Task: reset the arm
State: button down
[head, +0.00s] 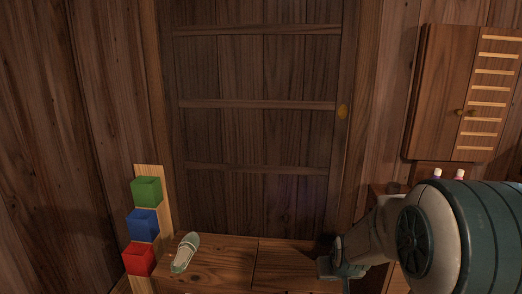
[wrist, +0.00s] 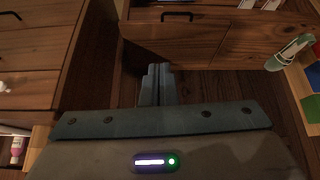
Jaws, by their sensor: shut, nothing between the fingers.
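My gripper (head: 342,272) is at the lower right of the head view, low and in front of the wooden bench. In the wrist view my gripper (wrist: 157,72) has its fingers together, with nothing between them. It points down over the dark floor, apart from the furniture around it. My arm comes in from the right of the head view and hides part of what stands behind it.
Green (head: 146,191), blue (head: 143,224) and red (head: 138,259) boxes stand left. A wall cabinet (head: 440,90) hangs right. A drawer unit (wrist: 35,50) stands left in the wrist view; dark floor between is clear.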

jog(key=s+a+r+g+p, duration=0.1)
jog(key=s+a+r+p, duration=0.1)
jog(key=s+r+p, duration=0.7)
jog(key=s+a+r+g+p, duration=0.2)
jog(key=s+r+p, duration=0.7)
jog(key=r, duration=1.1)
jog(key=s, duration=0.4)
jog(key=shift+s+a+r, duration=0.3)
jog(key=shift+s+a, duration=0.05)
jog(key=shift+s, duration=0.05)
